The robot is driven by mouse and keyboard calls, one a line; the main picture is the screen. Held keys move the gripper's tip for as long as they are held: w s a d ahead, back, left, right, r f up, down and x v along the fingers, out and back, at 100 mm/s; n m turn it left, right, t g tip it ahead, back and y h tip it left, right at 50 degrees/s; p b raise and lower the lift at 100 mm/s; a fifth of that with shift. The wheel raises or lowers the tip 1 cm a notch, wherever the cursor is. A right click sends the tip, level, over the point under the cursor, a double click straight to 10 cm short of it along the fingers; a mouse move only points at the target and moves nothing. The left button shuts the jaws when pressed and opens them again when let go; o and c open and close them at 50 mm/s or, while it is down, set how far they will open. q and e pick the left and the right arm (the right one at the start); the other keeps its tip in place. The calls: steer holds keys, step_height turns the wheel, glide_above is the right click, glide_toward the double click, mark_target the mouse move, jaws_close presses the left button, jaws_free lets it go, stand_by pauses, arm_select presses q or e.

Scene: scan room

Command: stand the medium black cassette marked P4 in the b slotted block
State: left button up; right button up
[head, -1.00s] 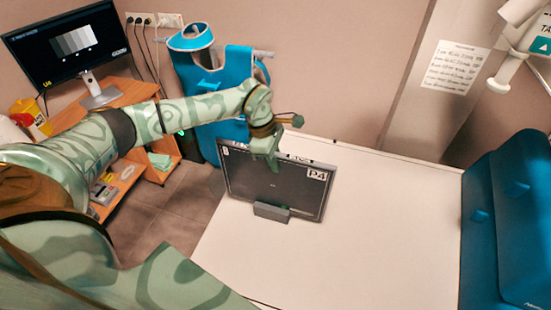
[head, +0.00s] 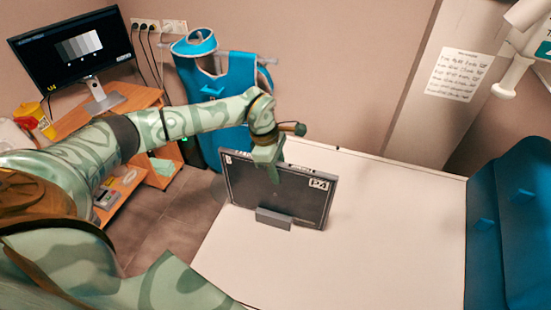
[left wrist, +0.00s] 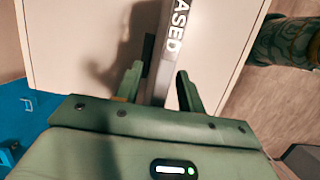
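The black cassette marked P4 (head: 300,205) stands upright on the white table, its lower edge in a dark grey slotted block (head: 272,219). No letter on the block is readable. My left gripper (head: 271,176) is at the cassette's top edge, one finger in front of its face. In the left wrist view the fingers (left wrist: 160,88) straddle the cassette's pale top edge (left wrist: 168,55), lettered "ASED". They are spread, with gaps showing beside the edge. The lower part of the cassette is hidden there. My right gripper is not in view.
The white table (head: 390,240) is clear to the right of the cassette. Blue padded pieces (head: 510,225) stand at its right end. A blue apron (head: 215,95) hangs behind. A wooden desk (head: 125,100) with a monitor (head: 75,50) is at the back left.

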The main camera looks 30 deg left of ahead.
arm_select(q)
steer(key=b+v, duration=0.1)
steer(key=v, duration=1.5)
steer(key=shift+r, duration=0.2)
step_height(320, 180, up, 6)
steer(key=p, duration=0.6)
